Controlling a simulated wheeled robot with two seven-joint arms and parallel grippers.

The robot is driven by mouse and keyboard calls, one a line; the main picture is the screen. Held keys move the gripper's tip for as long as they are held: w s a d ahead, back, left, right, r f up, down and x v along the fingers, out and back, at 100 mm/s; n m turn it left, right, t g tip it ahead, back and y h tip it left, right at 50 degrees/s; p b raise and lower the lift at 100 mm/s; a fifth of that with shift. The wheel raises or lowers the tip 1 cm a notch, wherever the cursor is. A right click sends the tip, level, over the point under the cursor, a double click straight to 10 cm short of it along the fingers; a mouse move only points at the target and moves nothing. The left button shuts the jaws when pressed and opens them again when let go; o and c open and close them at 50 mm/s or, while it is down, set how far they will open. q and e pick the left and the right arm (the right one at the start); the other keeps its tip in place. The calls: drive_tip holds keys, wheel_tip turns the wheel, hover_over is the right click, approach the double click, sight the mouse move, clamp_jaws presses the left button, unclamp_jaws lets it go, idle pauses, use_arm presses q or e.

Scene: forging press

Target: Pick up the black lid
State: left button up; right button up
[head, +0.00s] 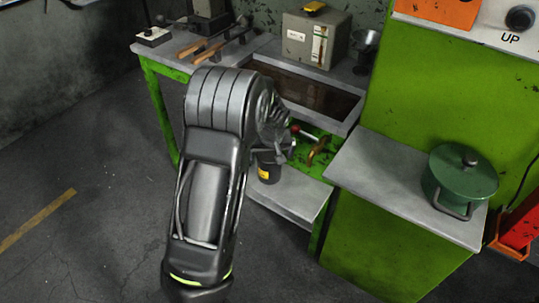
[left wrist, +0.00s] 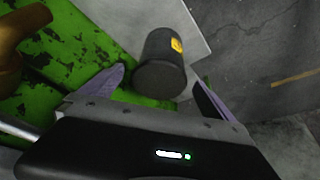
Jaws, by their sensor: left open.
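A dark cylindrical canister (head: 268,168) with a yellow label stands on the grey lower shelf, just below my left gripper (head: 275,145). It also shows in the left wrist view (left wrist: 165,52). Its round black top (left wrist: 160,80), which may be the lid, faces the camera there. My left gripper is open and empty, with one finger on each side of the canister in that view. I cannot tell whether the fingers touch it. My arm hides part of the canister in the head view. My right gripper is not in view.
A grey lower shelf (head: 292,197) is under the canister. A red-knobbed lever (head: 302,130) and a brass-coloured part (head: 318,150) are close to the right. A green lidded pot (head: 459,182) stands on a side table (head: 385,180). A grey box (head: 312,40) and tools are at the back.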

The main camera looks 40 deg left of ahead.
sight(270, 157)
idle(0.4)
use_arm(q)
drive_tip(key=c, duration=1.4)
drive_tip(key=shift+r, duration=0.15)
wheel_tip(270, 157, up, 18)
drive_tip(key=shift+p, duration=0.35)
idle(0.4)
